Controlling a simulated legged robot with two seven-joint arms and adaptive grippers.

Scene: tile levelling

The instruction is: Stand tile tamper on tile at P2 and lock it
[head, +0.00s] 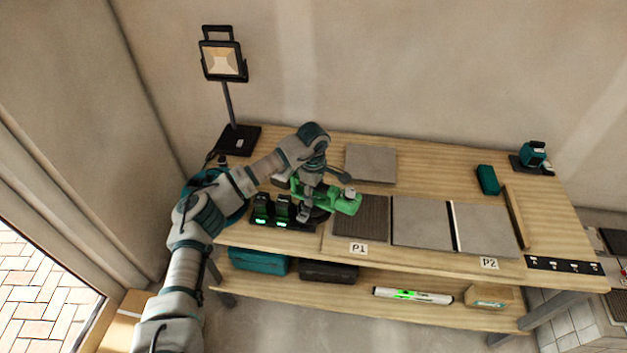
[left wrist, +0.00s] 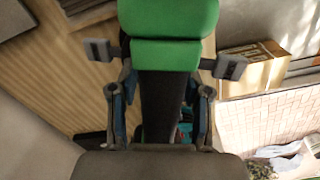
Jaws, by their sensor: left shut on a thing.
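The tile tamper, a green and black tool (head: 345,203), is at the left-middle of the workbench, beside the dark ribbed patch at P1. My left gripper (head: 310,188) is shut on it from above. In the left wrist view the green and black body (left wrist: 168,55) lies between the two grey fingertips. I cannot tell whether the tool touches the bench. The tile at P2 (head: 487,230) is a flat grey square, well to the right of the tool, with a white P2 label (head: 489,263) at its front edge. My right gripper is not in view.
Another grey tile (head: 422,222) lies between P1 (head: 358,248) and P2. A loose tile (head: 371,163) lies behind. A charger with batteries (head: 283,212) stands left of the tool, near a work lamp (head: 223,62). A teal case (head: 487,179) lies behind P2.

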